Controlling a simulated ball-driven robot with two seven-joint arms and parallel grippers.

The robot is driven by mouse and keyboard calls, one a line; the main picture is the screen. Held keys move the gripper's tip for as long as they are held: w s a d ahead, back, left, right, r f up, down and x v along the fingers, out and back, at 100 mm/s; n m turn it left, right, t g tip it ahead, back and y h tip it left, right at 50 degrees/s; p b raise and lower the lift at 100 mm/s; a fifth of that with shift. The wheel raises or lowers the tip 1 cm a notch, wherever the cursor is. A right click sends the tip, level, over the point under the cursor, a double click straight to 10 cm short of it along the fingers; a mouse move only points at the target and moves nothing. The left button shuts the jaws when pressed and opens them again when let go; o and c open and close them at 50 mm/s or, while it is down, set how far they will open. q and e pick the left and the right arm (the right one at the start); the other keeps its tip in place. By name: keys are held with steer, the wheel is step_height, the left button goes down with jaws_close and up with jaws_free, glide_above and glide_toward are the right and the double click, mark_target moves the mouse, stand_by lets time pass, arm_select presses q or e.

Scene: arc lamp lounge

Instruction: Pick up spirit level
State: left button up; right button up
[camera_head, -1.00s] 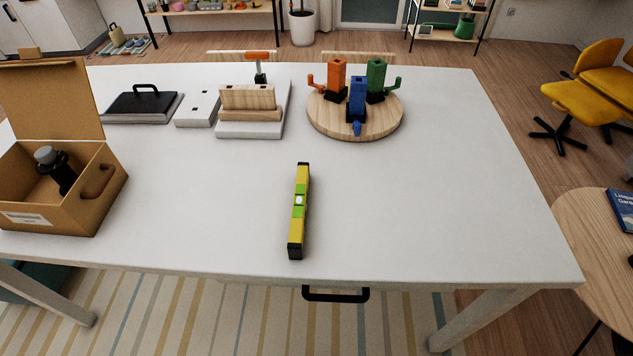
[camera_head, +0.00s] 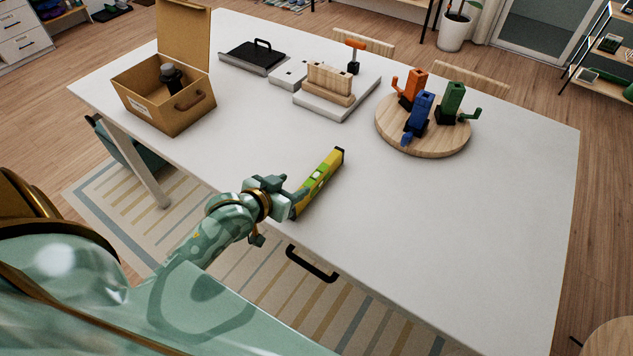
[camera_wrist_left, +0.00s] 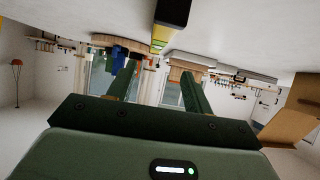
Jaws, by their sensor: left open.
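The yellow and black spirit level (camera_head: 322,177), with green vial windows, lies on the white table near its front edge. My left gripper (camera_head: 286,190) is at the level's near end, and its hand hides part of that end in the head view. In the left wrist view the level (camera_wrist_left: 162,36) shows at the top, beyond and between the spread fingers of my open gripper (camera_wrist_left: 158,78). I cannot tell whether a finger touches it. My right gripper is not in view.
The white table (camera_head: 420,220) is clear right of the level. A round wooden board (camera_head: 390,128) with orange, blue and green figures stands behind it. An open cardboard box (camera_head: 177,115) stands at the left. A black handle (camera_head: 311,264) sits below the front edge.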

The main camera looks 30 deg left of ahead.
mark_target(313, 178)
arm_select(q)
steer(key=x, duration=0.4)
steer(key=shift+w+f+b, duration=0.25)
steer(key=shift+w+b, duration=0.05)
steer(key=shift+b, duration=0.1)
steer(key=shift+w+d+f, duration=0.1)
steer(key=shift+w, duration=0.1)
steer(key=b+x, duration=0.1)
steer(key=x, duration=0.4)
steer(key=shift+s+d+f+b, duration=0.1)
steer(key=shift+d+f+b, duration=0.1)
steer(key=shift+f+b, duration=0.15)
steer(key=shift+r, duration=0.1)
jaws_close()
